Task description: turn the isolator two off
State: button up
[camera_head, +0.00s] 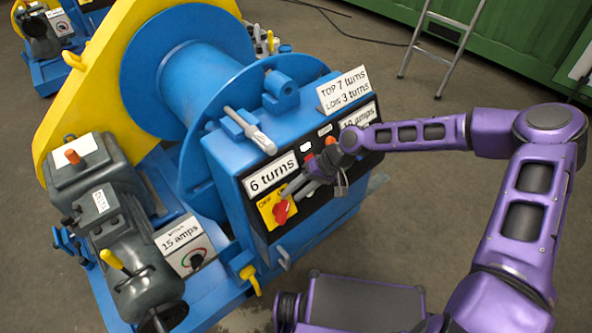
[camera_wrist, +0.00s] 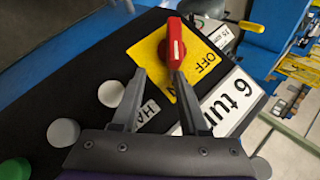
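A red rotary knob (camera_head: 281,208) sits on a yellow plate (camera_head: 267,208) at the left end of the blue cabinet's black front panel. In the wrist view the red knob (camera_wrist: 174,45) stands across the yellow plate (camera_wrist: 150,50). "OFF" reads to its right; another word lower down is mostly hidden by a finger. No number two shows on the plate. My gripper (camera_head: 287,194) is at the knob. In the wrist view my gripper (camera_wrist: 158,76) is open and empty, its fingertips just short of the knob; contact cannot be told.
A "6 turns" card (camera_head: 272,174) is beside the plate. Grey round buttons (camera_wrist: 111,94) and a green one (camera_wrist: 14,170) line the panel. A "15 amps" box (camera_head: 183,247) with a dial stands left, beside the grey motor (camera_head: 125,230). A yellow lever (camera_head: 250,277) sticks out below.

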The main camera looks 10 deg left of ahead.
aim_at(286, 218)
jog(key=shift+o, duration=1.2)
jog(key=shift+n+g, duration=0.3)
jog(key=shift+g, duration=0.4)
jog(key=s+f, duration=0.1)
jog(key=s, duration=0.1)
jog(key=s+f, duration=0.1)
jog(key=s, duration=0.1)
jog(key=s+a+f, duration=0.1)
jog(key=s, duration=0.1)
jog(key=shift+a, duration=0.1)
jog(key=shift+t, duration=0.8)
jog(key=w, duration=0.1)
jog(key=w+r, duration=0.1)
jog(key=w, duration=0.1)
jog(key=w+d, duration=0.1)
jog(key=w, duration=0.1)
jog(key=shift+w+r, duration=0.2)
jog(key=shift+r, duration=0.05)
jog(key=shift+w+d+r+m+p, duration=0.25)
jog(key=shift+w+r+p, duration=0.1)
jog(key=shift+r+p, duration=0.25)
jog(key=shift+w+d+r+m+p, duration=0.2)
jog(key=shift+w+r+p, duration=0.1)
jog(key=shift+r+p, duration=0.25)
jog(key=w+a+p+v, duration=0.1)
jog(key=p+v, duration=0.3)
jog(key=v, duration=1.4)
jog(key=shift+w+r, duration=0.2)
jog(key=shift+w, duration=0.2)
